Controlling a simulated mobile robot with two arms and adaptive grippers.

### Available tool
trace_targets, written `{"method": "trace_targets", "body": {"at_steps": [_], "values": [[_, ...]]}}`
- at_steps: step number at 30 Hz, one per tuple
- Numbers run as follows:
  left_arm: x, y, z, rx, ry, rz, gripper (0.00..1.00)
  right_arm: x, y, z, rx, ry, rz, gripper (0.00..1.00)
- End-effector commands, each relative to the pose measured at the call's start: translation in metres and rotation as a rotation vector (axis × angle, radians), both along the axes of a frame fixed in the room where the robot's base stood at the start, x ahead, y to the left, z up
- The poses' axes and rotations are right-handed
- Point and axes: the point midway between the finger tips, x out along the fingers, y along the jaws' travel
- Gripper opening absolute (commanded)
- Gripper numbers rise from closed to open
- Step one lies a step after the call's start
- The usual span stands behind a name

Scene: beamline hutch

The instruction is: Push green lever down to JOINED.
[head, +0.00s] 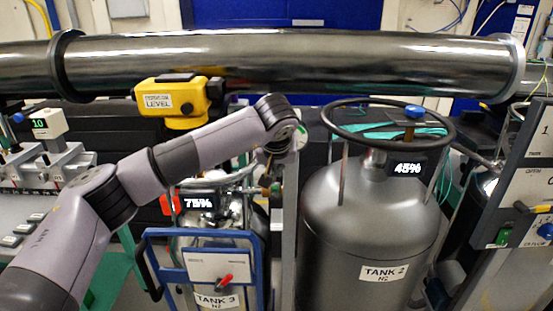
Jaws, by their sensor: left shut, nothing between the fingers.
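I cannot make out a green lever or a JOINED label for certain. A small green part (503,237) with a pale mark sits on the grey panel (528,180) at the right edge; I cannot tell whether it is a lever. My left arm reaches in from the left, and its wrist is in front of the gap between the two tanks. My left gripper (273,180) is small and partly hidden below the wrist, shut and empty, well to the left of that panel. My right gripper is not in view.
A large shiny pipe (300,62) crosses the back. A yellow level (172,98) stands below it. Tank 2 (370,225) has a ring handle and a 45% display.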

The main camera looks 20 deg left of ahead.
Motion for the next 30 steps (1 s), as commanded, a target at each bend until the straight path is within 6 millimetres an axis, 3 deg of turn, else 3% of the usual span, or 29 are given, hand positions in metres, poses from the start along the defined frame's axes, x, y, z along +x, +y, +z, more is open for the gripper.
{"method": "trace_targets", "body": {"at_steps": [6,30], "values": [[0.008,0.002,-0.012,0.001,0.000,0.001,0.00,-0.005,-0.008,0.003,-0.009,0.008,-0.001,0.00],[0.002,0.000,-0.016,0.001,-0.001,0.001,0.00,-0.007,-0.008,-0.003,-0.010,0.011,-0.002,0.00]]}}
